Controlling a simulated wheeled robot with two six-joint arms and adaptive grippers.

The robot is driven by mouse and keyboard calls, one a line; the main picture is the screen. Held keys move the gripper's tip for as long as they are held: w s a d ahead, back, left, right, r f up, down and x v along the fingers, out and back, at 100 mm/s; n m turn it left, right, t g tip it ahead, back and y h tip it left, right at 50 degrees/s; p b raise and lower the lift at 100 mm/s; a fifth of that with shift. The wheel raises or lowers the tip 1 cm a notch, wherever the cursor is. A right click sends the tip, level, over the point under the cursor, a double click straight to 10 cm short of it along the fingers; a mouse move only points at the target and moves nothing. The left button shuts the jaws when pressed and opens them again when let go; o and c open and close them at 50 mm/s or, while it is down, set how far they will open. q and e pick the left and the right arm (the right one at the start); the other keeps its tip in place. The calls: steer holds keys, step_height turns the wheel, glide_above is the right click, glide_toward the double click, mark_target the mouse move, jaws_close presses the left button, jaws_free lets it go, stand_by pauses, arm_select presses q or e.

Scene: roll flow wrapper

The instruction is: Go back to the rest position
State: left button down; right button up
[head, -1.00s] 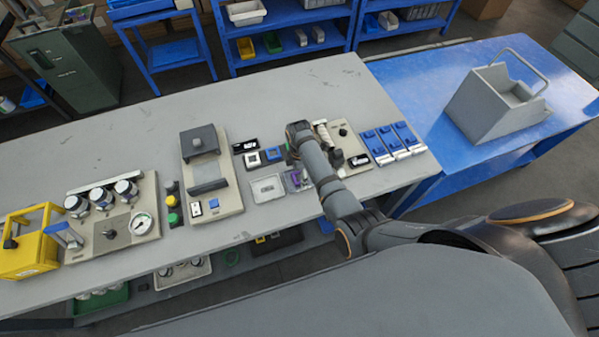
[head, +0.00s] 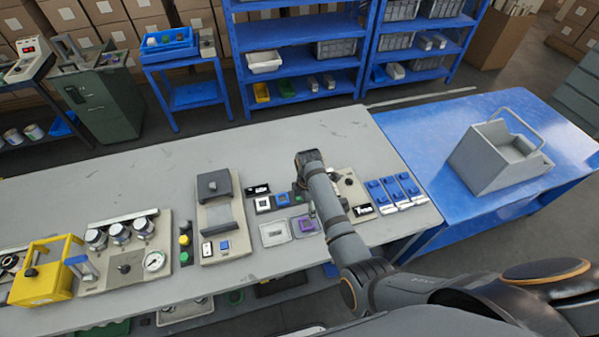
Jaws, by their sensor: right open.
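My right arm reaches in from the lower right over the grey workbench (head: 110,170). Its right gripper (head: 299,190) is small and mostly hidden beneath the wrist; it is open, and I see nothing held in it. It is over the row of small parts in the middle of the bench, and I cannot tell its height above them. A purple block (head: 306,225) lies in a small tray just in front of it. My left gripper is not in view.
A grey press-like fixture (head: 219,212) stands left of the gripper, blue switches (head: 394,187) to its right. Gauge panel (head: 122,262) and yellow box (head: 42,282) are at the left. A blue table (head: 430,145) bears a grey bin (head: 490,160). The bench's back is clear.

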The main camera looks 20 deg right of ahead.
steer(key=s+d+r+m+t, duration=0.2)
steer(key=s+d+r+m, duration=0.3)
steer(key=s+m, duration=0.45)
steer(key=s+d+r+m+t, duration=0.2)
steer(key=s+d+r+m, duration=0.25)
steer(key=s+m, duration=0.45)
steer(key=s+d+f+g+b, duration=0.15)
steer(key=f+b, duration=0.25)
steer(key=f, duration=1.4)
steer(key=s+d+f+b, duration=0.1)
steer(key=s+f+b, duration=0.25)
steer(key=f, duration=1.35)
steer(key=s+d+f+g+b, duration=0.1)
steer(key=s+f+b, duration=0.4)
steer(key=s+f, duration=1.2)
step_height(320, 180, down, 2)
steer(key=shift+f+h+b, duration=0.1)
steer(key=shift+h+b, duration=0.2)
steer(key=shift+h, duration=0.1)
